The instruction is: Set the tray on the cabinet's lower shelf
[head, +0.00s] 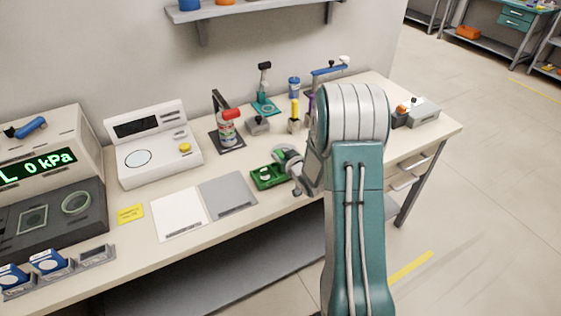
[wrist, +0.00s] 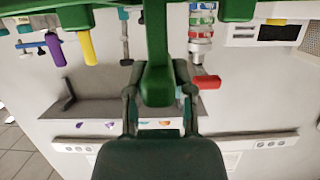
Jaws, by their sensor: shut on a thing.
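The green tray (head: 264,183) is at the bench's front edge in the head view, with a small pale item in it. My gripper (head: 290,170) is at the tray's right side, partly hidden by my arm. In the wrist view my gripper (wrist: 158,105) is shut on a green handle-like part of the tray (wrist: 157,55), whose body spans the top of the picture. I cannot tell whether the tray touches the bench top. A dark grey lower shelf (head: 225,265) shows under the bench; no separate cabinet is clearly seen.
The bench (head: 135,240) carries a white and a grey plate (head: 228,193) left of the tray, a white instrument (head: 158,150), and a red-capped bottle (head: 228,128) on a stand behind it. A wall shelf (head: 250,12) hangs above. Open floor lies at right.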

